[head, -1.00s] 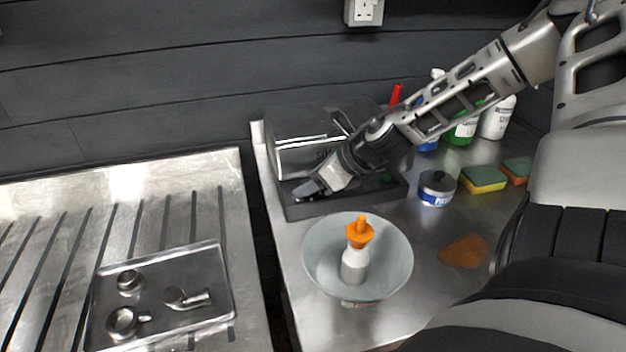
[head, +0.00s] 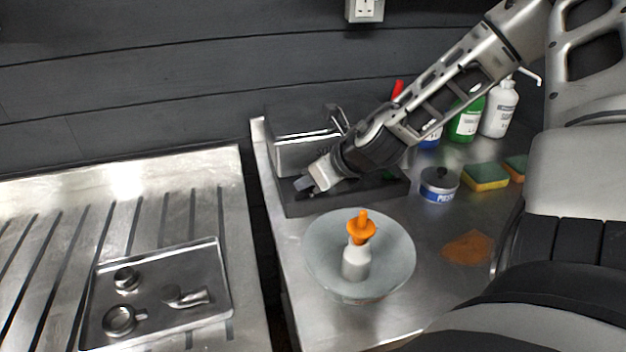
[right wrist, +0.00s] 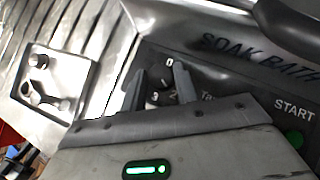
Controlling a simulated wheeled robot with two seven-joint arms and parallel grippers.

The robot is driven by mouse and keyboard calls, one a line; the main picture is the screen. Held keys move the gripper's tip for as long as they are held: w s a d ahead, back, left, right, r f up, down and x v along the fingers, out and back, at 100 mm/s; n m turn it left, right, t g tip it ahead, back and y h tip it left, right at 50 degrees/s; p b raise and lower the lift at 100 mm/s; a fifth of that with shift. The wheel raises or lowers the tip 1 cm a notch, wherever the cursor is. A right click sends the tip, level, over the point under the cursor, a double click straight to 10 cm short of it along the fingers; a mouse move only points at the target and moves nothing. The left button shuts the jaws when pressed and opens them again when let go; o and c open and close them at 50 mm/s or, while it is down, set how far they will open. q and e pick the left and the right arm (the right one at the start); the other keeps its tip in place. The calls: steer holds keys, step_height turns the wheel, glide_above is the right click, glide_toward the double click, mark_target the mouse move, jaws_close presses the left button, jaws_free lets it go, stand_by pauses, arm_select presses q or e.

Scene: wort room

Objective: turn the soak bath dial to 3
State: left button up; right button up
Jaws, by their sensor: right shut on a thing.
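The soak bath (head: 292,155) is a metal box with a dark front base on the steel bench. Its front panel, with "SOAK BATH" lettering (right wrist: 255,55), shows in the right wrist view. My right gripper (head: 303,185) reaches down to the left end of that base. In the right wrist view its two fingers (right wrist: 160,87) stand either side of the small dark dial (right wrist: 158,82), shut on it. Printed numbers 0, 2 and 3 show around the dial; I cannot tell where its pointer stands. A green START button (right wrist: 296,139) is at the right. My left gripper is out of view.
A grey bowl (head: 395,250) with a white, orange-topped bottle (head: 356,262) stands in front of the bath. A round tin (head: 439,186), sponges (head: 485,177) and several bottles (head: 466,122) are to the right. A metal tray (head: 155,325) with small fittings lies on the left drainer.

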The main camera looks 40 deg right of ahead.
steer(key=m+h+b, duration=0.1)
steer(key=m, duration=0.1)
steer(key=m+h, duration=0.1)
steer(key=m+h+b, duration=0.1)
steer(key=m+h, duration=0.1)
steer(key=shift+a+f+m+g+b, duration=0.1)
steer(key=shift+a+m+g+b, duration=0.2)
steer(key=shift+a+g, duration=0.1)
steer(key=m+g+h, duration=0.1)
steer(key=m, duration=0.1)
steer(key=m+g+h, duration=0.1)
steer(key=m+h, duration=0.1)
steer(key=m, duration=0.1)
steer(key=shift+w+a+g+h+b, duration=0.1)
steer(key=shift+w+g+h+b, duration=0.1)
steer(key=shift+g+h+b, duration=0.1)
steer(key=shift+m, duration=0.3)
steer(key=o, duration=1)
steer(key=shift+c, duration=0.2)
steer(key=v, duration=1.6)
